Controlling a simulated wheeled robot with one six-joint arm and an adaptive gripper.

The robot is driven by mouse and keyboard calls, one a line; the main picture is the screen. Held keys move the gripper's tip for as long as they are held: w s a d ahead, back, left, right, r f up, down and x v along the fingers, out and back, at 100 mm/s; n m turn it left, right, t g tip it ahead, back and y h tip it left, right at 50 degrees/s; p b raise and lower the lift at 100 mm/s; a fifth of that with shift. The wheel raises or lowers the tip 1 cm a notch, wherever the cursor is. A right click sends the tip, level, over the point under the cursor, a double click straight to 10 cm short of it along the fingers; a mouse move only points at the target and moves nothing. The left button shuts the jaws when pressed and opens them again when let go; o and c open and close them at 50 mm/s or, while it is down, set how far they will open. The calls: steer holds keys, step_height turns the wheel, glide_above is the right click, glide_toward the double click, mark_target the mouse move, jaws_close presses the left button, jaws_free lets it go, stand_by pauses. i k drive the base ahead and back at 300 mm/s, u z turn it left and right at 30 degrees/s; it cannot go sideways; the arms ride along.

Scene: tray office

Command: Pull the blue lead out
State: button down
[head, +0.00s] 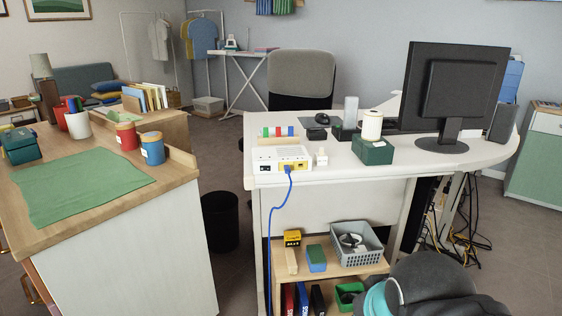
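The blue lead (270,225) runs from the front of a white box (265,156) on the white desk. Its plug end (288,169) sits at the box's front face, by a yellow port panel (297,165). It appears plugged in, though the contact is too small to see clearly. The lead hangs over the desk's front edge and drops down past the low shelf, out of the bottom of the view. My gripper is not in view.
A white adapter (321,158) and a green box (372,150) with a roll (372,125) on it stand right of the white box. Coloured blocks (278,132) stand behind it. A wooden counter (150,195) is at left, a dark bin (221,222) between.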

mark_target(287, 170)
steer(key=z, duration=1.7)
steer(key=k, duration=0.7)
steer(key=u, duration=1.5)
